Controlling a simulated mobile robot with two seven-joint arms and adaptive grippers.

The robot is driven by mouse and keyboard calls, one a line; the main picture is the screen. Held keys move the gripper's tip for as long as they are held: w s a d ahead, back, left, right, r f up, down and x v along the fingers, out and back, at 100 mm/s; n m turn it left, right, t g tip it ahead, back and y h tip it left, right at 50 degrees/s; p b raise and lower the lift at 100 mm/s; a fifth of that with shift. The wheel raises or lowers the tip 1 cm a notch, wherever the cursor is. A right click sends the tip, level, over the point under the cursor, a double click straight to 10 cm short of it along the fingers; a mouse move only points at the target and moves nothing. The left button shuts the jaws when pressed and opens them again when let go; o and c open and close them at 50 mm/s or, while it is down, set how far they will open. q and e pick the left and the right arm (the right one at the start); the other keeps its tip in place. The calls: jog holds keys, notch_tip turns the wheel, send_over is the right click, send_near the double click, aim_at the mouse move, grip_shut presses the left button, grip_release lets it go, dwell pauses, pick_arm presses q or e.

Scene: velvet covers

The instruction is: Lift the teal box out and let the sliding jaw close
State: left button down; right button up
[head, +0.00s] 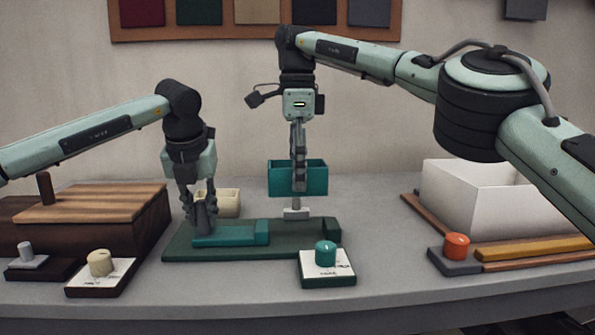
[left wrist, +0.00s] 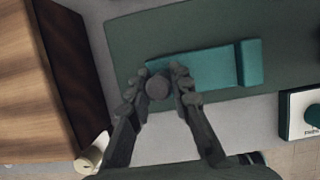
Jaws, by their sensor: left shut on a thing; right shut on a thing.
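A teal open box (head: 315,178) hangs above the dark green base (head: 180,252). My right gripper (head: 299,180) is shut on its near wall. A small light grey block (head: 296,213) shows below the box; I cannot tell what it is fixed to. The teal sliding jaw (head: 232,239) lies on the base with its raised end (head: 262,232) to the right, apart from a dark green end block (head: 327,229). My left gripper (head: 203,218) is shut on a round grey knob (left wrist: 158,87) at the jaw's left end. The jaw also shows in the left wrist view (left wrist: 212,70).
A dial with a teal knob (head: 326,255) stands in front of the base. A wooden box (head: 90,210) and cream-knob dial (head: 100,264) are left. A cream container (head: 228,203) stands behind. A white bin (head: 470,205) and orange-knob dial (head: 456,247) are right.

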pick_arm(q)
jog(key=shift+d, duration=0.75)
pick_arm(e)
jog(key=shift+r, duration=0.1)
pick_arm(q)
jog(key=c, duration=1.1)
grip_release()
jog(key=shift+d, duration=0.1)
jog(key=shift+r, duration=0.1)
pick_arm(e)
jog(key=shift+r+p, duration=2.9)
jog(key=shift+p, duration=0.05)
pick_arm(q)
notch_tip(320, 180, up, 9)
jog(key=shift+f, duration=0.1)
pick_arm(e)
jog(key=shift+f, duration=0.1)
